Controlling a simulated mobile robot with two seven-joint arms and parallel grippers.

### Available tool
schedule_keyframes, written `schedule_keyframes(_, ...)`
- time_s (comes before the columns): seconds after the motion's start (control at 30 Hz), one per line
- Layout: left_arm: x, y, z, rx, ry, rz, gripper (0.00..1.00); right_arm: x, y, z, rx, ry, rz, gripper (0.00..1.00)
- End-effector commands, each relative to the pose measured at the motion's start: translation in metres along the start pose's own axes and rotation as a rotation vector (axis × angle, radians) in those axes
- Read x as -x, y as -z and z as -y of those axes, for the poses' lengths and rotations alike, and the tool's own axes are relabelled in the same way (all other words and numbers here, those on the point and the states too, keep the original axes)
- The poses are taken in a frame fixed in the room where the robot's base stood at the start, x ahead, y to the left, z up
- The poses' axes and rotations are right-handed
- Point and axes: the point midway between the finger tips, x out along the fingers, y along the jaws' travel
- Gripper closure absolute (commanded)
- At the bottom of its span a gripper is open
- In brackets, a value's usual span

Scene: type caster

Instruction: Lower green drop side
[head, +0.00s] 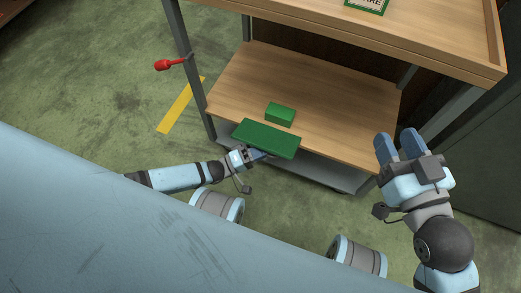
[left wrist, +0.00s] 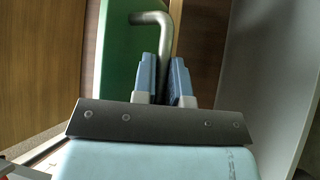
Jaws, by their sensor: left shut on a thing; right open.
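The green drop side (head: 267,138) is a flat green panel at the front edge of the lower wooden shelf. It also shows in the left wrist view as a green strip (left wrist: 120,55) at the left of the fingers. A bent grey metal handle (left wrist: 152,18) stands out beside it. My left gripper (head: 260,155) is at the panel's front, its fingertips partly hidden in the head view. In the left wrist view, its blue fingers (left wrist: 165,78) are shut on the handle's bar. My right gripper (head: 400,144) is open and empty, right of the shelf.
A small green block (head: 280,114) is on the lower shelf (head: 335,95) behind the panel. A red-knobbed lever (head: 164,65) sticks out from the left post. The upper wooden top (head: 430,45) overhangs the back of the shelf. Yellow tape (head: 180,106) marks the floor.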

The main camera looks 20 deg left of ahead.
Motion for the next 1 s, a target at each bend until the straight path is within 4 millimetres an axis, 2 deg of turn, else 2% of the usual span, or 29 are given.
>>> schedule_keyframes(0.03,0.002,0.0,0.012,-0.034,-0.025,-0.003,1.0,-0.002,-0.004,-0.003,0.032,-0.001,-0.018,0.57)
schedule_keyframes(0.33,0.001,0.001,0.025,-0.179,-0.167,-0.001,1.0,-0.007,0.005,-0.013,0.167,-0.003,-0.092,0.57)
schedule_keyframes(0.57,0.0,0.002,0.03,-0.235,-0.226,0.0,1.0,-0.008,0.013,-0.016,0.206,-0.005,-0.126,0.57)
schedule_keyframes(1.0,0.0,0.003,0.031,-0.256,-0.244,0.0,1.0,-0.007,0.012,-0.017,0.218,-0.004,-0.124,0.57)
